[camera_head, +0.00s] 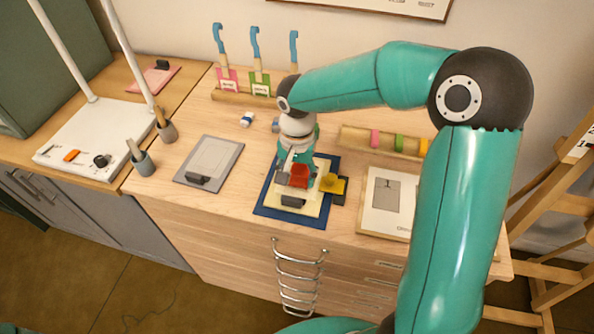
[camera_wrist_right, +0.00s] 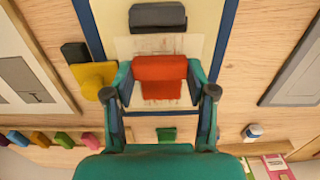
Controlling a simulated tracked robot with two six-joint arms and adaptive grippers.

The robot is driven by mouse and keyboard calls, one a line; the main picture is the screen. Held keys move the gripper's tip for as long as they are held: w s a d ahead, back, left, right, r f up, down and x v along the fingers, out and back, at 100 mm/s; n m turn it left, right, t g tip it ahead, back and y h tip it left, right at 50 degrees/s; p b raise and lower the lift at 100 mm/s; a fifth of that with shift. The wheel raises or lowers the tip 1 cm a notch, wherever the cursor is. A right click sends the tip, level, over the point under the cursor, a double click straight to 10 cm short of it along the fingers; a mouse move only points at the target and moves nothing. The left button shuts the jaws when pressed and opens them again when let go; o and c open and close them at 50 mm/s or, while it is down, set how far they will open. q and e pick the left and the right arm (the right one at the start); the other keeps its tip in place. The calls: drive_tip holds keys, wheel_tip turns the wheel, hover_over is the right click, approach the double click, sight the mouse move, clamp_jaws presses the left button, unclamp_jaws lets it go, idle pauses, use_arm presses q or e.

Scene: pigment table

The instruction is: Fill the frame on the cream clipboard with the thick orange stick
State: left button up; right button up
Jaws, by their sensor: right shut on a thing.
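The cream clipboard (camera_head: 312,207) lies on a dark blue board (camera_head: 270,213) mid-table, with a dark grey clip (camera_head: 292,202) at its near edge. My right gripper (camera_head: 298,176) is over its paper, shut on the thick orange stick (camera_wrist_right: 160,67), which looks red-orange. In the wrist view, the stick sits between both fingers of the right gripper (camera_wrist_right: 162,84). The paper (camera_wrist_right: 122,46) shows faint brownish streaks beside the stick. The stick and fingers hide most of the frame. I cannot tell whether the stick touches the paper. My left gripper is out of view.
A yellow block with a dark part (camera_head: 333,184) stands close by the clipboard's right edge. A grey clipboard (camera_head: 209,158) lies left, and another pale board (camera_head: 385,212) right. A wooden rack (camera_head: 365,143) with coloured sticks stands behind. Cups (camera_head: 143,163) stand at the left.

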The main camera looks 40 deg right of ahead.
sight(301, 168)
drive_tip(key=shift+f+b, duration=0.8)
drive_tip(key=shift+f, duration=0.15)
idle(0.5)
drive_tip(key=shift+w+d+r+p, duration=0.15)
drive_tip(key=shift+w+d+p, duration=0.4)
drive_tip(key=shift+w+d, duration=0.6)
drive_tip(key=shift+d, duration=0.2)
drive_tip(key=shift+s+a+f+b, duration=0.2)
drive_tip(key=shift+s+a+b, duration=0.35)
drive_tip(key=shift+a+b, duration=0.1)
drive_tip(key=shift+s+a+f+b, duration=0.15)
drive_tip(key=shift+s+a+b, duration=0.4)
drive_tip(key=shift+a, duration=0.1)
drive_tip(key=shift+s+a, duration=0.1)
drive_tip(key=shift+a, duration=0.05)
drive_tip(key=shift+c, duration=0.4)
drive_tip(key=shift+r, duration=0.1)
